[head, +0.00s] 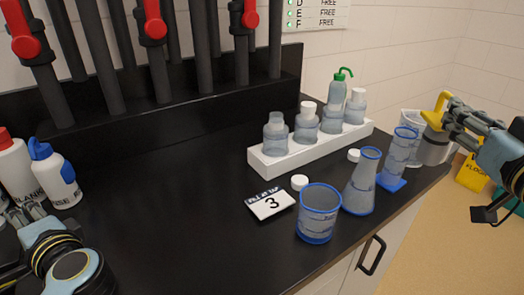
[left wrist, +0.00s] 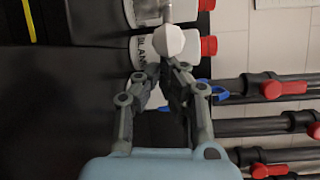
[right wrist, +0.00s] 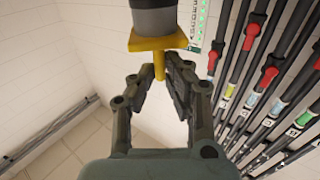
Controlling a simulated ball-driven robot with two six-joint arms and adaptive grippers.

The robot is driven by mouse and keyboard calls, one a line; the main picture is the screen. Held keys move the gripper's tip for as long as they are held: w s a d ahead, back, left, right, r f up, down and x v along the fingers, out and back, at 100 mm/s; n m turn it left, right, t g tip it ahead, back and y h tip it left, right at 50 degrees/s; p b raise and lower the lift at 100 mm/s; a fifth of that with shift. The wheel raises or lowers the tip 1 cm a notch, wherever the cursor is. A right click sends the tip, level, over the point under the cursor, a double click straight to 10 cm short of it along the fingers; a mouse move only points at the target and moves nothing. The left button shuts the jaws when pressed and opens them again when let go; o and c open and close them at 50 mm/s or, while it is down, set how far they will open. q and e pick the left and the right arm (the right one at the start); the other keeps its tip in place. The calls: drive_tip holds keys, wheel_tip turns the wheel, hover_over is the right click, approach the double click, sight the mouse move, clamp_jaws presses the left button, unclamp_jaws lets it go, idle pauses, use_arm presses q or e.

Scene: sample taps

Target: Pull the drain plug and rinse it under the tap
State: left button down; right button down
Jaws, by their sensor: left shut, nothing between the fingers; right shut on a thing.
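My right gripper (head: 446,118) is shut on the yellow handle (head: 438,104) of a grey cylinder (head: 437,148) at the table's right end. In the right wrist view, the yellow stem (right wrist: 159,68) is between the fingertips, below a yellow plate and the grey cylinder (right wrist: 154,17). I cannot tell whether this is the drain plug. My left gripper (head: 28,212) is shut and empty at the left, near the white bottles. Its fingers also show in the left wrist view (left wrist: 168,75). Upright dark pipes with red handles (head: 153,28) stand at the back; no tap outlet is clear.
A white rack (head: 300,150) holds several bottles. A blue-rimmed beaker (head: 317,225), a flask (head: 361,185) and a blue-footed cylinder (head: 398,155) stand near the right front edge. A number 3 card (head: 269,203) lies left of them. The black worktop (head: 165,190) is clear at centre-left.

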sight(0, 230)
use_arm(q)
drive_tip(key=shift+s+a+m+t+h, duration=0.15)
drive_tip(key=shift+s+m+t+h, duration=0.45)
drive_tip(key=shift+s+m+t, duration=0.2)
drive_tip(key=shift+s+a+m+t+h, duration=0.1)
drive_tip(key=shift+s+m+t+h, duration=0.3)
drive_tip(key=shift+t, duration=0.1)
drive_tip(key=s+m+t+h, duration=0.1)
drive_tip(key=h, duration=0.1)
drive_tip(key=s+a+m+t+h+b, duration=0.1)
drive_tip(key=m+t+h, duration=0.1)
drive_tip(key=shift+s+f, duration=0.1)
drive_tip(key=shift+s, duration=0.2)
drive_tip(key=shift+s+a+b, duration=0.3)
drive_tip(key=shift+s+b, duration=0.1)
drive_tip(key=shift+b, duration=0.05)
drive_tip(key=shift+s, duration=0.1)
